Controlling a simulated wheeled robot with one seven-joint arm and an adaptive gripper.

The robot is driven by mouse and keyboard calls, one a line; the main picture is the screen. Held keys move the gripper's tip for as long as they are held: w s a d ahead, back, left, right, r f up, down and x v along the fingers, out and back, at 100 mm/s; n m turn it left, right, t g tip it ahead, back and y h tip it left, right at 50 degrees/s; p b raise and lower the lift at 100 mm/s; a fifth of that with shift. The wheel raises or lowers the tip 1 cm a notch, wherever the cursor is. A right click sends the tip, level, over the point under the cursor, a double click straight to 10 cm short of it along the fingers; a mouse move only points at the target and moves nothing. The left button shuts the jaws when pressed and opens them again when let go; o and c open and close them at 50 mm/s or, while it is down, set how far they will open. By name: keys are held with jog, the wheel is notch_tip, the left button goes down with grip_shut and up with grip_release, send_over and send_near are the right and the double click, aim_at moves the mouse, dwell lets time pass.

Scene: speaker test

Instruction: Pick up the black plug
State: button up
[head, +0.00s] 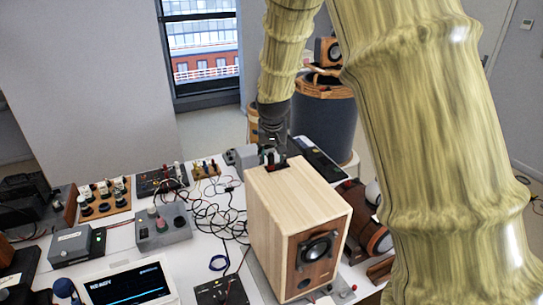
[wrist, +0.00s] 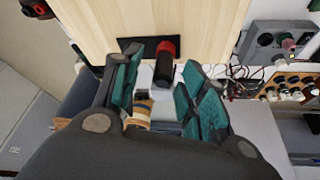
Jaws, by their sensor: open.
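The black plug (wrist: 162,72) shows in the wrist view as a short dark cylinder with a red part (wrist: 165,48) at its far end. It stands at a black plate (wrist: 134,47) set in the pale wooden face of the speaker (wrist: 202,22). My gripper (wrist: 160,66) is open, with one teal-lined finger on each side of the plug. I cannot tell whether either finger touches it. In the head view my gripper (head: 271,154) points down at the back of the speaker's top (head: 299,182), and the plug cannot be made out there.
Tangled cables (head: 213,212) lie left of the speaker. A grey control box (head: 162,226), a lit screen (head: 128,286) and a board with knobs (head: 104,200) stand on the white table (head: 195,262). A brown cylindrical object (head: 366,234) lies close on the speaker's right.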

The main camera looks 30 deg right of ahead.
jog(key=shift+w+f, duration=0.6)
jog(key=shift+s+r, duration=0.3)
jog(key=shift+s, duration=0.25)
jog(key=shift+c, duration=0.3)
jog(key=shift+w+f, duration=0.2)
jog(key=shift+w, duration=0.15)
grip_shut()
jog(key=shift+s+r, duration=0.1)
jog(key=shift+s, duration=0.05)
jog(key=shift+r+b, duration=0.4)
notch_tip(320, 180, up, 3)
jog(key=shift+f+b, duration=0.15)
jog(key=shift+b, duration=0.7)
jog(key=s+a+b, duration=0.2)
jog(key=s, duration=0.5)
jog(key=s+a+r+b, duration=0.1)
jog(key=s+a+b, duration=0.1)
jog(key=s, duration=0.6)
jog(key=shift+s+a+r, duration=0.2)
jog(key=shift+a+r, duration=0.05)
